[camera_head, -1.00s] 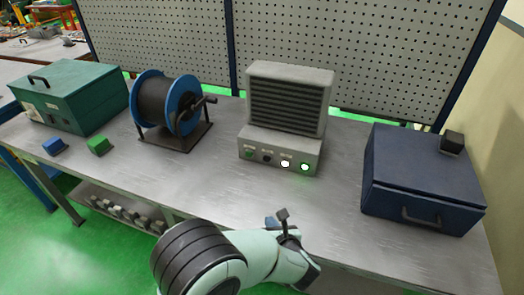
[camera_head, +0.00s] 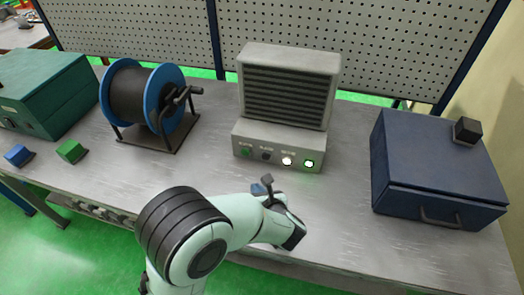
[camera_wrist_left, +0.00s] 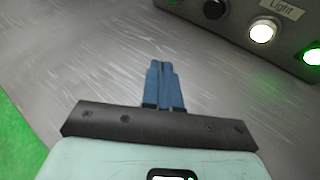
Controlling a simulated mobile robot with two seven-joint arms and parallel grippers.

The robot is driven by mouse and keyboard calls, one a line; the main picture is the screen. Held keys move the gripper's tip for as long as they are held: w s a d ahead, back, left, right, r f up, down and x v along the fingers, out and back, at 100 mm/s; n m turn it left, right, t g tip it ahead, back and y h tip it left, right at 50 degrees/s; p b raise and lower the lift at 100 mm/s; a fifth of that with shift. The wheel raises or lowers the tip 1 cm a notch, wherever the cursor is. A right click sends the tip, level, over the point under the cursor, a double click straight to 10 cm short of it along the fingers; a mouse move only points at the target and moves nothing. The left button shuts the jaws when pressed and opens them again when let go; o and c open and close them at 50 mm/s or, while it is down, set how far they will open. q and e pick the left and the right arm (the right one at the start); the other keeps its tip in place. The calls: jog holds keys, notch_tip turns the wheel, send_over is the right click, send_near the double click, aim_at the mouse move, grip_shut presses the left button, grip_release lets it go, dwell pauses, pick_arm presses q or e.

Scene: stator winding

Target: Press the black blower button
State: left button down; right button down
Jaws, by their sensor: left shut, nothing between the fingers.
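The grey blower box (camera_head: 283,100) with a dark slatted front stands on the workbench. Its front panel carries a row of buttons. The black button (camera_head: 266,155) is second from the left, between an unlit green button (camera_head: 244,152) and a lit white button (camera_head: 287,160). In the left wrist view the black button (camera_wrist_left: 213,9) is at the top edge, partly cut off. My left gripper (camera_head: 260,188) is in front of the panel and below it in the picture, apart from the buttons. Its blue fingers (camera_wrist_left: 163,85) are together, with nothing between them. My right gripper is not in view.
A lit green button (camera_head: 309,163) is at the panel's right end. A blue-flanged spool (camera_head: 130,92) stands left of the blower, and a dark blue box (camera_head: 430,165) right. Small blue (camera_head: 18,155) and green (camera_head: 71,151) blocks lie left. The bench (camera_head: 340,215) is clear before the blower.

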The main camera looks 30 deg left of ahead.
aim_at(266, 156)
pick_arm(q)
jog(key=shift+d, duration=0.1)
dwell(0.3)
